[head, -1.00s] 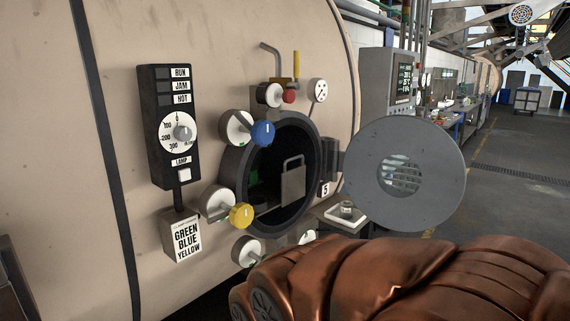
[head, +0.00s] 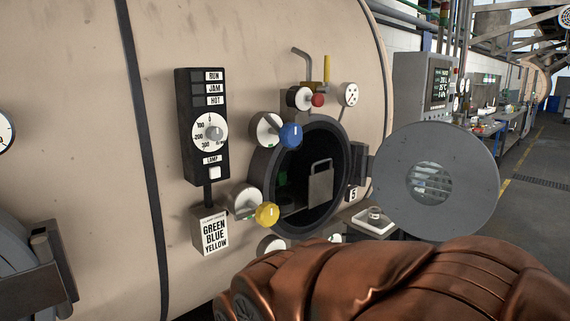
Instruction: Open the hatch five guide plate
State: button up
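Hatch five is a dark round opening (head: 297,205) in the beige vessel, with a "5" label (head: 352,194) at its right. Its round grey door (head: 455,205) is swung wide open to the right. Inside the opening stands a grey guide plate (head: 321,185) with a loop handle on top. It looks upright, across the right part of the opening; its lower end is hard to make out. My gripper is not in view. A copper-brown part, seemingly of my own arm, fills the bottom right, below the door.
Around the hatch are a blue knob (head: 291,135), a yellow knob (head: 267,214) and a red knob (head: 317,100). A control box (head: 203,150) and a "GREEN BLUE YELLOW" sign (head: 211,233) are at left. Floor at right is open.

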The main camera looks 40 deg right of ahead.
aim_at(319, 183)
jog(key=u, duration=0.95)
jog(key=k, duration=0.9)
jog(key=z, duration=1.25)
jog(key=i, duration=0.25)
jog(key=z, duration=0.05)
